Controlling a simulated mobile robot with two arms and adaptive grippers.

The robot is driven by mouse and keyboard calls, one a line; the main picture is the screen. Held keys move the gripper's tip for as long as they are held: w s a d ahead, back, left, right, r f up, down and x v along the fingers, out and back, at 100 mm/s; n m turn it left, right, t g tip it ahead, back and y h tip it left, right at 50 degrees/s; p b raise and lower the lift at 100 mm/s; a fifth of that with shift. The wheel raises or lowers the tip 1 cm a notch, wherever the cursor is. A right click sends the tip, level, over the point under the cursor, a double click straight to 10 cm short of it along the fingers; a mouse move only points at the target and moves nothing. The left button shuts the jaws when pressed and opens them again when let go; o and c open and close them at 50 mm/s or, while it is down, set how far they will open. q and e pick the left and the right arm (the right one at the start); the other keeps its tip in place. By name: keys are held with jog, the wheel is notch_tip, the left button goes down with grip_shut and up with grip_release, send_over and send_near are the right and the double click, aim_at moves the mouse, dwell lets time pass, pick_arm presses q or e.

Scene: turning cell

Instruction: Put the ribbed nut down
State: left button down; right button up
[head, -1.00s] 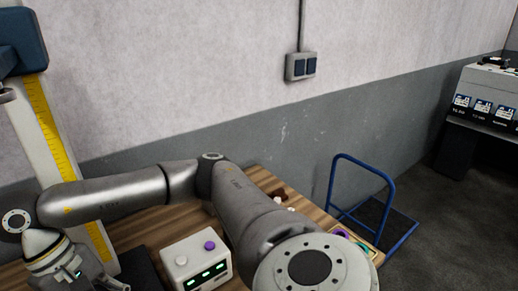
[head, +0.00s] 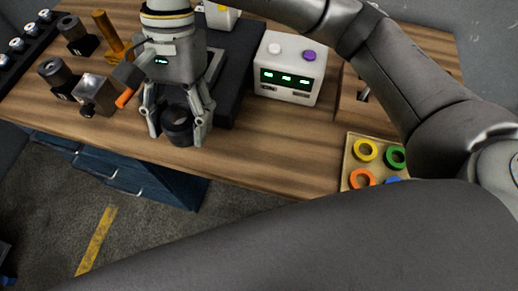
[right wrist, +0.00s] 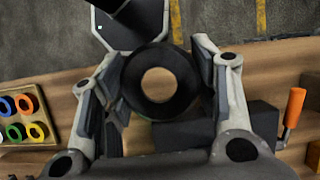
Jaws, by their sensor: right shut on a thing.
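The ribbed nut, a dark thick ring (head: 178,128), is between the fingers of my right gripper (head: 180,122), close to the front edge of the wooden bench. The gripper is shut on its sides. In the right wrist view the nut (right wrist: 160,100) shows as a black ring with a round hole, and wood shows through the hole. A finger of the right gripper (right wrist: 160,92) is on each side of it. I cannot tell whether the nut touches the bench top. My left gripper is not in view.
A black slab (head: 232,85) lies behind the gripper. A white box with green displays (head: 290,68) stands right of it. A tray of coloured rings (head: 347,165) is further right. A metal block (head: 95,92) and dark cylinders (head: 55,72) stand left. Bare wood (head: 235,155) lies to the right.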

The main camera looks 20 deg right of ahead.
jog(key=a, duration=0.1)
jog(key=p, duration=0.4)
send_over(257, 153)
jog(key=w, duration=0.1)
jog(key=shift+m, duration=0.3)
notch_tip(257, 153, down, 8)
jog(key=shift+a+f, duration=0.1)
jog(key=shift+f, duration=0.15)
jog(key=shift+d+f, duration=0.2)
jog(key=shift+f, duration=0.05)
jog(key=f+p, duration=0.2)
jog(key=f, duration=0.1)
jog(key=shift+d+f, duration=0.3)
jog(key=shift+d, duration=0.05)
jog(key=shift+f, duration=0.15)
jog(key=shift+f, duration=0.1)
